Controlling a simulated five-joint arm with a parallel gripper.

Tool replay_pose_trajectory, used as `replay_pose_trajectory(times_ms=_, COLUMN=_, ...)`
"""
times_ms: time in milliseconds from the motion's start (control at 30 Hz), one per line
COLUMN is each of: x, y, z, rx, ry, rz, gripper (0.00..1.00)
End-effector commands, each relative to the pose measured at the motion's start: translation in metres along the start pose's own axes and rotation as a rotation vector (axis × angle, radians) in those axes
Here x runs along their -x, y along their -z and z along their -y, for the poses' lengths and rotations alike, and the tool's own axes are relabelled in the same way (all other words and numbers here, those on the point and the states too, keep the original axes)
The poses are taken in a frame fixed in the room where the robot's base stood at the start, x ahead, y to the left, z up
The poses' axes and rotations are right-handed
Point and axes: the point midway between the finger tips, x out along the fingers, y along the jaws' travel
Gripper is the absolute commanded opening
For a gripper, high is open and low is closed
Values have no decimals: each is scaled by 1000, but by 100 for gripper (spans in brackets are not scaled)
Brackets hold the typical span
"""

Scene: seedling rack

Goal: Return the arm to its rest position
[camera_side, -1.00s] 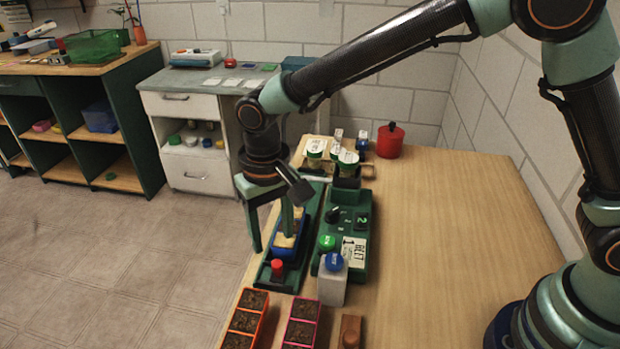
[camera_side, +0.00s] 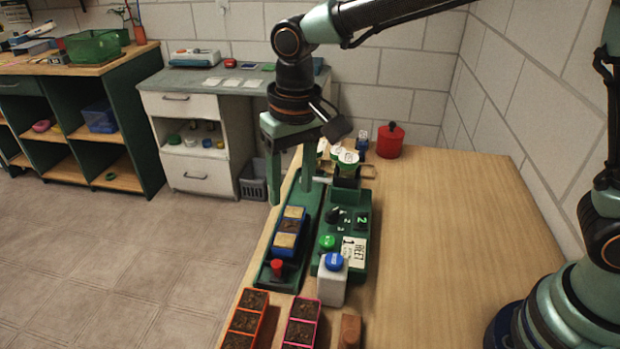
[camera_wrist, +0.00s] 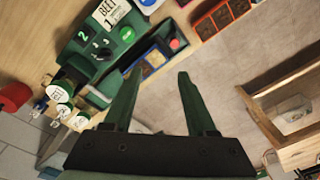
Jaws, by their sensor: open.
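My gripper (camera_side: 290,178) is open and empty, with its green fingers pointing down above the back end of the green base that holds the blue tray (camera_side: 277,251). The tray holds brown and tan blocks, and the fingers look clear of them. In the wrist view my gripper (camera_wrist: 160,95) has its two fingers spread with nothing between them. The blue tray (camera_wrist: 143,77) lies up and left of the fingers there. My upper arm reaches in from the top right in the side view.
A green control box (camera_side: 358,262) with a dial stands right of the tray, by a blue-capped white bottle (camera_side: 331,285). Orange-rimmed (camera_side: 245,320) and pink-rimmed (camera_side: 301,325) seedling trays lie in front. A red pot (camera_side: 390,141) stands behind. The table's right side is clear.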

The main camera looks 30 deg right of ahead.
Motion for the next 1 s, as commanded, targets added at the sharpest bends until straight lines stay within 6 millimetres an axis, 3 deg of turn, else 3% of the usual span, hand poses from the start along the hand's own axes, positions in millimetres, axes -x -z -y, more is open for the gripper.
replay_pose_trajectory(times_ms=100, x=28, y=-2, z=-41, rx=-8, ry=24, rz=-63, gripper=57)
replay_pose_trajectory(times_ms=300, x=59, y=-19, z=-102, rx=-7, ry=40, rz=-167, gripper=57)
replay_pose_trajectory(times_ms=600, x=78, y=-62, z=-179, rx=-3, ry=15, rz=-329, gripper=57)
replay_pose_trajectory(times_ms=800, x=77, y=-86, z=-209, rx=2, ry=-18, rz=-406, gripper=57)
replay_pose_trajectory(times_ms=1000, x=74, y=-94, z=-218, rx=6, ry=-34, rz=-433, gripper=57)
